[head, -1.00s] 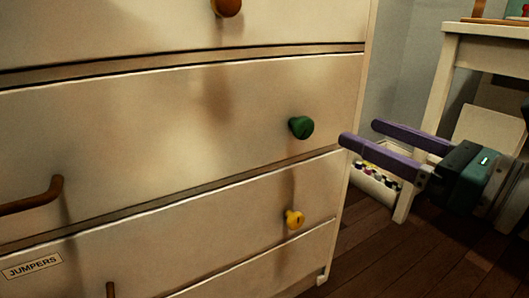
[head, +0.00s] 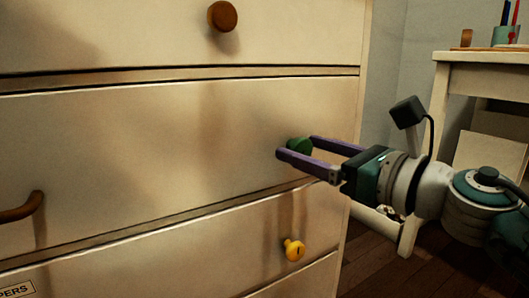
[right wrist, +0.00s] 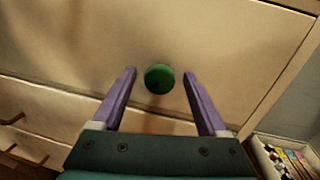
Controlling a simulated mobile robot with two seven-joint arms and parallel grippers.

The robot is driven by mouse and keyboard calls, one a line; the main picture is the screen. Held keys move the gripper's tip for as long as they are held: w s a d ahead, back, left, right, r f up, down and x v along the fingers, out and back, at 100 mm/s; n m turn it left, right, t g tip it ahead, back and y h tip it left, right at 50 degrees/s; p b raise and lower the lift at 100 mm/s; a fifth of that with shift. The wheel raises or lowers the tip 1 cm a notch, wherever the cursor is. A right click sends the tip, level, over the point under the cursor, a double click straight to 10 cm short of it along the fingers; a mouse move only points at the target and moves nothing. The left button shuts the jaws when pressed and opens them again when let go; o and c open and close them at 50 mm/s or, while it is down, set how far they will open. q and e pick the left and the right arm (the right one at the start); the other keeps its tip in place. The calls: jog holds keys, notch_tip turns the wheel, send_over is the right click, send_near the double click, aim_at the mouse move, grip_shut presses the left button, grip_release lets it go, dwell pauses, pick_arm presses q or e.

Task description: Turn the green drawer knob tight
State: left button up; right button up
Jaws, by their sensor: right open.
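The green knob (head: 299,146) sits on the drawer front (head: 180,140), near its right side. In the head view my right gripper (head: 294,145) is at the knob, its purple fingers on either side and partly covering it. In the right wrist view the green knob (right wrist: 159,78) shows between and slightly beyond the fingertips of my open right gripper (right wrist: 160,72), with a clear gap on both sides. My left gripper is in neither view.
A yellow knob (head: 293,250) is on the drawer below and a brown knob (head: 222,16) on the one above. A brown handle (head: 22,208) sticks out at left. A white table (head: 480,55) stands at right. An open box of small colourful items (right wrist: 284,160) is low at right.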

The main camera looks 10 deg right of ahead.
jog(key=shift+c, duration=0.3)
grip_shut()
dwell(0.3)
jog(key=shift+m, duration=0.3)
